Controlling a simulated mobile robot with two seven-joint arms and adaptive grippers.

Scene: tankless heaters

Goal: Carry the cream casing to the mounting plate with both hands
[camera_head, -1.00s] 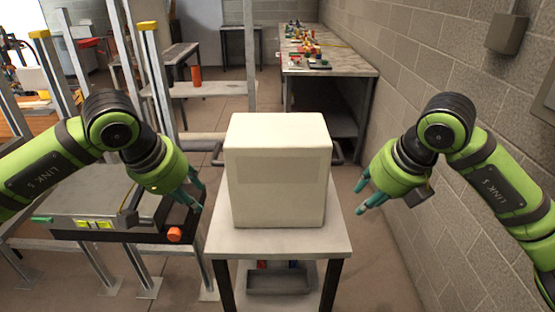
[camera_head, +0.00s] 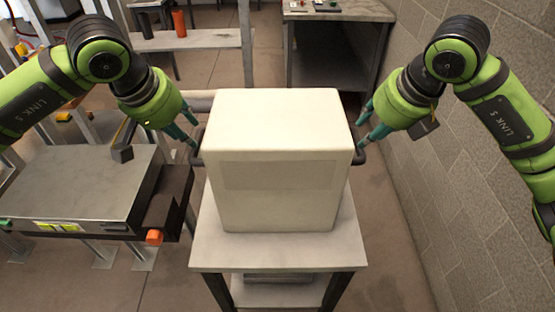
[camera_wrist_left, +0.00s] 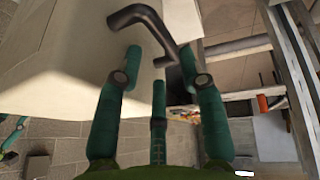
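The cream casing (camera_head: 278,165) stands upright on a small white-topped table. It has a dark handle on its left side (camera_head: 197,147) and another on its right side (camera_head: 360,154). My left gripper (camera_head: 192,130) is open beside the left handle. In the left wrist view, the handle (camera_wrist_left: 150,24) lies just beyond the spread teal fingers (camera_wrist_left: 158,68), and I cannot tell whether they touch it. My right gripper (camera_head: 364,124) has its fingers apart, close to the right handle. No mounting plate can be made out.
The small table (camera_head: 280,256) has bare top around the casing. A grey flat-topped unit (camera_head: 75,185) with an orange knob (camera_head: 154,237) stands close on the left. A block wall (camera_head: 450,190) bounds the right side. A workbench (camera_head: 335,10) stands behind.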

